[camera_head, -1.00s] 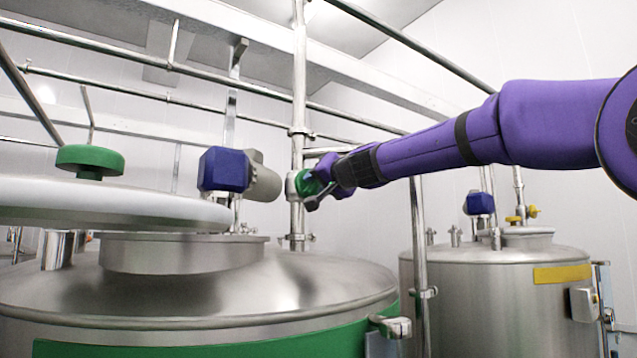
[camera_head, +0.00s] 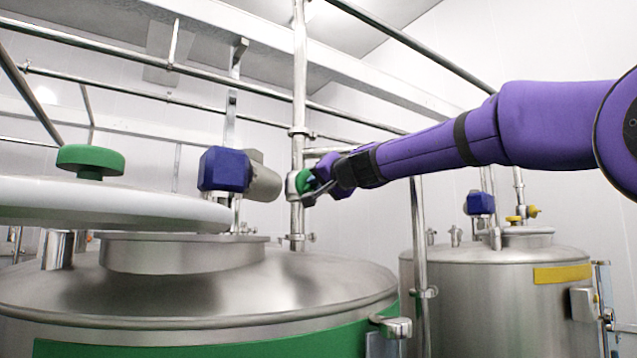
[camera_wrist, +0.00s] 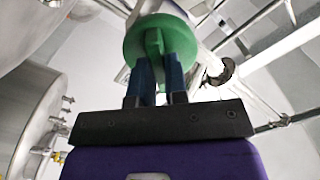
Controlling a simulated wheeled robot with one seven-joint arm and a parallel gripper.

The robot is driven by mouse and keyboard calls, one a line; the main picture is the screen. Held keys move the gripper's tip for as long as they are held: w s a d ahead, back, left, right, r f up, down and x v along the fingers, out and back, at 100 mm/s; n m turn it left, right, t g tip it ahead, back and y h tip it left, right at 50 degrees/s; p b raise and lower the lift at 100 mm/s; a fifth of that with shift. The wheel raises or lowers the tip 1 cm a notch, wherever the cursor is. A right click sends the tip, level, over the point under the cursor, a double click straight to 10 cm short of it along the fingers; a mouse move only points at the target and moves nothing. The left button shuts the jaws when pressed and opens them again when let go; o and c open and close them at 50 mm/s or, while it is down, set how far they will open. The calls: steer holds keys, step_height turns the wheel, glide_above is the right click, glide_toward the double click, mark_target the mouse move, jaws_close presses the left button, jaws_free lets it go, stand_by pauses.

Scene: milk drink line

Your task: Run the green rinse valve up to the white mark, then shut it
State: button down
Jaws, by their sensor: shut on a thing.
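The green rinse valve (camera_head: 303,182) sits on the vertical steel pipe, just right of the blue motor, and my gripper covers part of it. In the wrist view, its round green wheel (camera_wrist: 158,45) has a raised bar across the middle. My gripper (camera_wrist: 160,72) has its two blue fingers shut on that bar, one on each side. In the head view my gripper (camera_head: 318,184) reaches the valve from the right. I cannot make out the white mark in either view.
A large steel tank (camera_head: 200,290) with a green band stands below, with a raised lid (camera_head: 110,205) and green knob (camera_head: 90,160). A blue motor (camera_head: 225,169) is left of the valve. A second tank (camera_head: 500,290) and a vertical pipe (camera_head: 419,240) are at right.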

steer(key=shift+m, duration=4.7)
steer(key=c, duration=1.1)
jaws_free()
steer(key=shift+c, duration=0.2)
steer(key=shift+d, duration=0.1)
steer(key=v, duration=1)
steer(key=shift+s+d, duration=0.2)
steer(key=shift+s, duration=0.15)
